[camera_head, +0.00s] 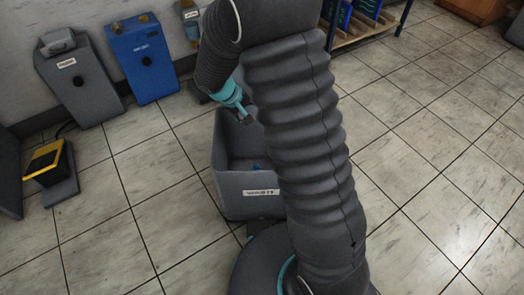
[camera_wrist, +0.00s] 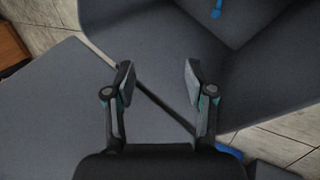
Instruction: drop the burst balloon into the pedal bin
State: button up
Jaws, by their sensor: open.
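The grey pedal bin (camera_head: 228,190) stands open on the floor in the middle of the head view, with a white label on its front. My arm covers its right side. My gripper (camera_head: 245,116) is over the bin's far part, near the rim. In the wrist view my gripper (camera_wrist: 158,82) is open, with nothing between its fingers. A small blue scrap (camera_head: 257,167), which looks like the burst balloon, lies inside the bin. It also shows in the wrist view (camera_wrist: 216,12), apart from the fingers, against a grey inner surface of the bin (camera_wrist: 255,60).
A grey slanted unit (camera_head: 80,85) and a blue one (camera_head: 142,60) stand along the wall at the back left. A yellow-and-black device (camera_head: 45,160) is at far left. A shelf rack (camera_head: 365,28) stands at the back. Tiled floor on the right is clear.

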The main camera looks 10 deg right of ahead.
jog(key=v, duration=1)
jog(key=shift+a+r, duration=0.2)
jog(key=shift+r, duration=0.15)
jog(key=shift+s, duration=0.1)
jog(key=s+n+g+y, duration=0.1)
jog(key=s+y, duration=0.1)
jog(key=s, duration=0.7)
jog(key=s+d+r+m+t+y, duration=0.2)
jog(key=s+d+r, duration=0.2)
jog(key=s+r, duration=0.2)
jog(key=s+d+r+m+t+y, duration=0.1)
jog(key=s+d+r+m+t, duration=0.1)
jog(key=s+d+r, duration=0.2)
jog(key=shift+s+d+r+m+t+y+p, duration=0.3)
jog(key=shift+s+r, duration=1.55)
jog(key=shift+s, duration=1.7)
jog(key=shift+a, duration=0.1)
